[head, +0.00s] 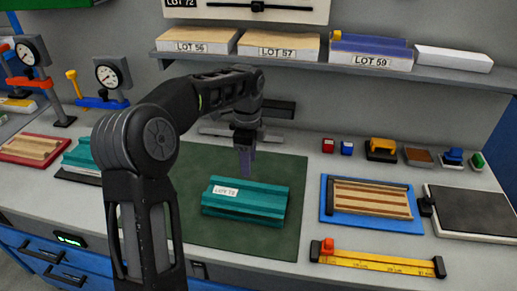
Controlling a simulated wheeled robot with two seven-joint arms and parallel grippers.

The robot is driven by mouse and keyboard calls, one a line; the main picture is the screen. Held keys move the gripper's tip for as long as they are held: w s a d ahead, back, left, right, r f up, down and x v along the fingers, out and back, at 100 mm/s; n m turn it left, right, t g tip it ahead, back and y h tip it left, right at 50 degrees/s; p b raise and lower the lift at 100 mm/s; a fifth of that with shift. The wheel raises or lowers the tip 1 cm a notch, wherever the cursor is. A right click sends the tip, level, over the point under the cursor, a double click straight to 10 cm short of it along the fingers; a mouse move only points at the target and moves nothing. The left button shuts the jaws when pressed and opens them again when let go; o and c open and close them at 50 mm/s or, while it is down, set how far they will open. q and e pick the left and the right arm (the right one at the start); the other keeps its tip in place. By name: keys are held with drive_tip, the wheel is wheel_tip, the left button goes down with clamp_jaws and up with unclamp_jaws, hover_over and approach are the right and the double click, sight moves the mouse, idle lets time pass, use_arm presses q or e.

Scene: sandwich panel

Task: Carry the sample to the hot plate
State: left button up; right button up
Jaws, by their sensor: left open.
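A teal ribbed panel (245,203), which looks like the sample, lies flat on a dark green mat (190,232) in the middle of the bench. It has a white lot label whose number is hard to read. My left gripper (246,165) points down just behind and above the panel's far edge. Its jaws are open with nothing seen between them. A flat slab with a dark top and light sides (478,208) at the far right may be the hot plate. My right gripper is not in view.
A blue tray with wooden strips (368,203) lies between the mat and the dark slab. A yellow ruler bar (375,262) lies in front. Small blocks and tools (381,149) line the back right. A shelf (330,68) with boxes overhangs. Dial gauge stands (113,80) are left.

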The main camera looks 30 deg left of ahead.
sight(248, 183)
use_arm(q)
drive_tip(key=shift+s+r, duration=0.1)
drive_tip(key=shift+s, duration=0.15)
drive_tip(key=shift+w+f, duration=0.1)
drive_tip(key=shift+f, duration=0.2)
wheel_tip(248, 183, down, 7)
drive_tip(key=shift+f+p, duration=0.2)
drive_tip(key=shift+p, duration=0.5)
clamp_jaws()
